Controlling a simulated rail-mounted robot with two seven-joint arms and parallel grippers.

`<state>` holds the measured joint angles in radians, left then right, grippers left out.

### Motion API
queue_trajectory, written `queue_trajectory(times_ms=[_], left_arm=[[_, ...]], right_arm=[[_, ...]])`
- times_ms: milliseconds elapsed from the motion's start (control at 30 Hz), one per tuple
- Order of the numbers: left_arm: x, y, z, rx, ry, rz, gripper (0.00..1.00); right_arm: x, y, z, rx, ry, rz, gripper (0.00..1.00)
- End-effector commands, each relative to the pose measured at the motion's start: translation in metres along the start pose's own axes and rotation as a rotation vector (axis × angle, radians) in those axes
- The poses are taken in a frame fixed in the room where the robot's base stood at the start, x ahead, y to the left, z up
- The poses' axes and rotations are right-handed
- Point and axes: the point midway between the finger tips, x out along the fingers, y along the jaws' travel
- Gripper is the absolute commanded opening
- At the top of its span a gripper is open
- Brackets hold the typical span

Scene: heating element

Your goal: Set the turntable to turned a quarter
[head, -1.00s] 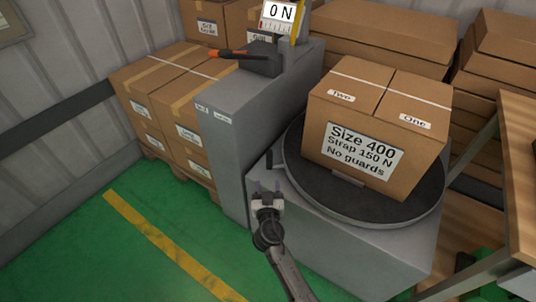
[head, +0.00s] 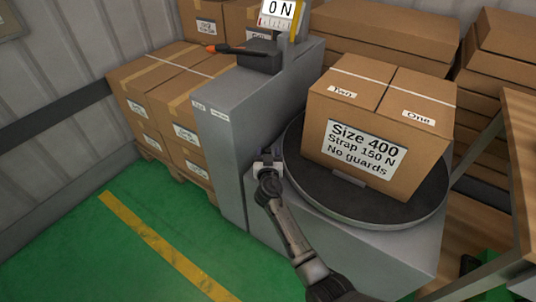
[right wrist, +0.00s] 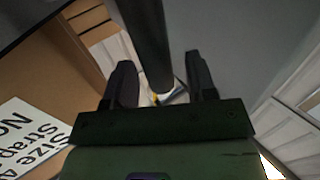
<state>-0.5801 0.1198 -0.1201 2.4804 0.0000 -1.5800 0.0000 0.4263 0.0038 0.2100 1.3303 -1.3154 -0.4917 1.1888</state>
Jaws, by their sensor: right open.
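The turntable (head: 390,213) is a dark round disc on a grey base at the right of the head view. A strapped carton (head: 425,155) labelled "Size 400, Strap 150 N, No guards" stands on it. My right gripper (head: 266,156) is at the disc's left edge, beside the grey cabinet. In the right wrist view its two fingers (right wrist: 160,72) are apart, with a dark upright bar (right wrist: 147,40) between them; I cannot tell whether they touch it. The gripper hides this spot in the head view. The carton also shows in the wrist view (right wrist: 45,75). My left gripper is not in view.
The grey cabinet (head: 225,150) with a "0 N" display (head: 278,12) stands left of the turntable. Stacked cartons on a pallet (head: 160,115) are behind it. A wooden table (head: 523,150) is at the right edge. The green floor at the front left is clear.

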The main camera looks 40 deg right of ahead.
Motion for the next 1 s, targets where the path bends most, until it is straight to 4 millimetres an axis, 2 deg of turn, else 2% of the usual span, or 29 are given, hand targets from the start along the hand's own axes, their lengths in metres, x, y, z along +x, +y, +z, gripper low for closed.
queue_trajectory(times_ms=[433,900,1000], left_arm=[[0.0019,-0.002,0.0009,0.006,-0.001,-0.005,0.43],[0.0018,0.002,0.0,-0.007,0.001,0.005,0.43],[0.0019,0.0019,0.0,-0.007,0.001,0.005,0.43]], right_arm=[[0.0063,0.0,-0.0002,0.001,-0.001,0.0,0.51],[0.006,0.0,0.0,0.0,-0.001,0.0,0.06],[0.006,0.0,0.0001,0.0,-0.001,0.0,0.0]])
